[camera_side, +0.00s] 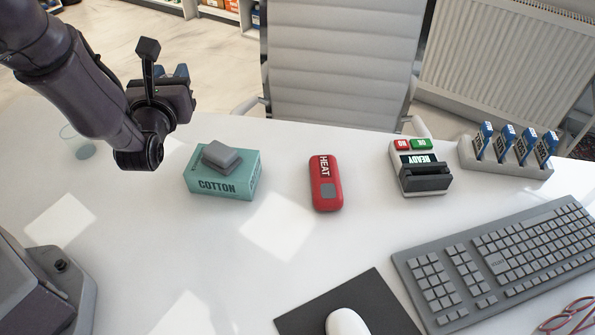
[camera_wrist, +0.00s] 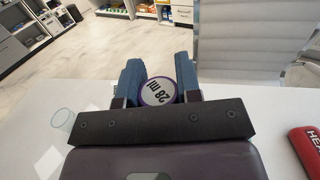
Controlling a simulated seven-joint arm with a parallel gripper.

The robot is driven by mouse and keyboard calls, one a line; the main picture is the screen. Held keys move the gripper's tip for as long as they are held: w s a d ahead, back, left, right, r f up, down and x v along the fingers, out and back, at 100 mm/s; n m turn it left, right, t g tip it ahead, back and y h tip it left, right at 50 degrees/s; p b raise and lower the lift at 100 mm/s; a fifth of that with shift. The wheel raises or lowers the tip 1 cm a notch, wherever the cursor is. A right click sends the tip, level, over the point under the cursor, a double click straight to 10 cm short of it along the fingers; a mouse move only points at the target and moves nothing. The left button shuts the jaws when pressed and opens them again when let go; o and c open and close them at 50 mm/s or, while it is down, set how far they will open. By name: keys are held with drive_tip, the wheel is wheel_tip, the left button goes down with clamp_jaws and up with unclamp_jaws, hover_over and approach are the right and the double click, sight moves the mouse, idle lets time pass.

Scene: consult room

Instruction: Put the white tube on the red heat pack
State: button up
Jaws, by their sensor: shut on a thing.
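My gripper (camera_wrist: 159,70) shows in the wrist view with its two blue fingers on either side of a round white end with a purple rim, marked "28 ml". This is the white tube (camera_wrist: 157,92), held between the fingers. In the side view my gripper (camera_side: 178,77) is raised above the far left of the desk, and the tube is hidden there behind my wrist. The red heat pack (camera_side: 325,190) lies on the desk near the middle, well to the right of my gripper. Its edge also shows at the right of the wrist view (camera_wrist: 307,150).
A teal cotton box (camera_side: 222,182) with a grey block on top stands between my gripper and the heat pack. Right of the pack are a card reader (camera_side: 421,170) and a grey rack (camera_side: 505,160). A clear glass (camera_side: 82,150) stands at left. A keyboard (camera_side: 500,255) lies in front.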

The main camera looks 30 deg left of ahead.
drive_tip(key=d+r+m+t+h, duration=0.25)
drive_tip(key=d+m+h, duration=0.85)
drive_tip(key=d, duration=0.8)
drive_tip(key=shift+w+d+f+n+h, duration=0.4)
drive_tip(key=shift+w+d+f, duration=0.7)
drive_tip(key=shift+w+f, duration=1)
drive_tip(key=shift+w+d+f+n+h, duration=0.35)
drive_tip(key=shift+w+d+f, duration=0.7)
drive_tip(key=shift+w+f, duration=1)
drive_tip(key=shift+w+d+f+n+h, duration=0.35)
drive_tip(key=shift+w+d+f, duration=0.75)
drive_tip(key=shift+w+f, duration=0.95)
drive_tip(key=shift+s+f, duration=0.35)
drive_tip(key=shift+f, duration=0.15)
drive_tip(key=o, duration=0.9)
drive_tip(key=shift+r, duration=0.1)
